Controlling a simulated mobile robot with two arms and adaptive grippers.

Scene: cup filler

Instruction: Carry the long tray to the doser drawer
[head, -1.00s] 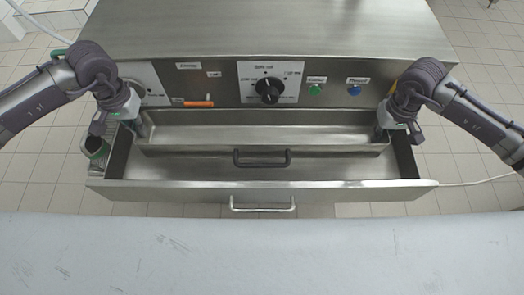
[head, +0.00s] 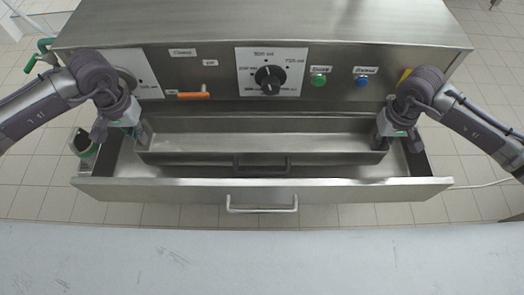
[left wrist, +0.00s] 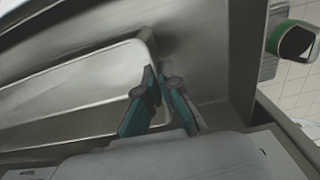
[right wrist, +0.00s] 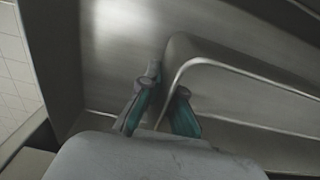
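The long tray (head: 215,157) is a narrow metal trough with a dark handle (head: 262,164) on its front. It lies lengthwise within the open doser drawer (head: 130,186); I cannot tell if it touches the drawer floor. My left gripper (head: 142,138) is at the tray's left end. In the left wrist view, its teal fingers (left wrist: 162,88) are shut on the end wall, one inside and one outside. My right gripper (head: 384,138) is at the right end. In the right wrist view, its fingers (right wrist: 166,88) pinch the tray's end wall (right wrist: 220,64).
The metal machine body (head: 260,28) stands behind the drawer, with a dial (head: 270,79), a green button (head: 319,79) and a blue button (head: 362,81). The drawer front has a bar handle (head: 261,206).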

